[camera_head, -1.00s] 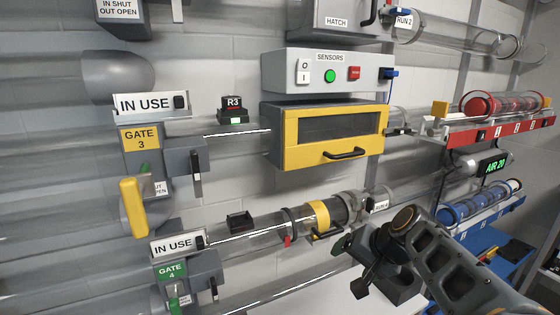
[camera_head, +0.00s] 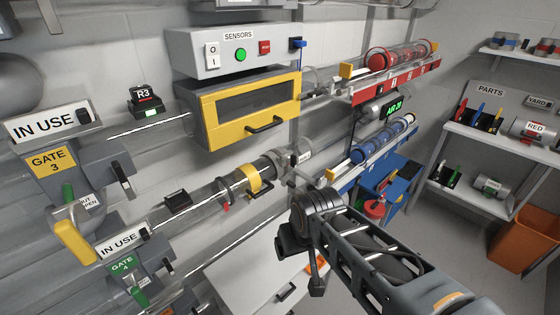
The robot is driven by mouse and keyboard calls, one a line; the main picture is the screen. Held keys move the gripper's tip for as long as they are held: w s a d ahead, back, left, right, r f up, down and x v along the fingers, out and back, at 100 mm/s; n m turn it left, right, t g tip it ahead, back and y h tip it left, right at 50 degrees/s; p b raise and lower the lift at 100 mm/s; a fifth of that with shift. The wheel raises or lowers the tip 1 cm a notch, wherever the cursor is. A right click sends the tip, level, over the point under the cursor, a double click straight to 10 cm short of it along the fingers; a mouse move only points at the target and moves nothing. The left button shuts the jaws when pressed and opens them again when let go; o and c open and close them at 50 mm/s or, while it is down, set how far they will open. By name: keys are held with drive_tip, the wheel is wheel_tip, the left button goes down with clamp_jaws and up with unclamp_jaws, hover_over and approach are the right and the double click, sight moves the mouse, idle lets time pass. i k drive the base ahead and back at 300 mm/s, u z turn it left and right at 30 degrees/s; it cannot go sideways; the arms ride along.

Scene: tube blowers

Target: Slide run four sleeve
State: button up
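The run four tube (camera_head: 205,196) is clear and runs up to the right from the green GATE 4 block (camera_head: 122,266). On it sits a sleeve with a yellow band (camera_head: 254,179), a dark ring and a small handle (camera_head: 261,192) below. A grey collar (camera_head: 287,160) is right of the dark ring. A thin dark ring with a red tab (camera_head: 226,206) is left of the yellow band. My gripper (camera_head: 301,263) is low and right of the sleeve, apart from it in the picture. My wrist partly hides its fingers, so its opening is unclear.
Above is a yellow-framed hatch box (camera_head: 245,108) under the SENSORS panel (camera_head: 238,50). Red (camera_head: 400,80) and blue (camera_head: 372,150) racks hold tubes to the right. PARTS shelves (camera_head: 490,145) and an orange bin (camera_head: 527,238) stand far right. Floor shows between.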

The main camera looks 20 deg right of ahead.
sight(278, 156)
drive_tip(key=z, duration=0.05)
drive_tip(key=k, duration=0.5)
drive_tip(key=z, duration=1.35)
drive_tip(key=i, duration=1.05)
drive_tip(key=u, duration=2)
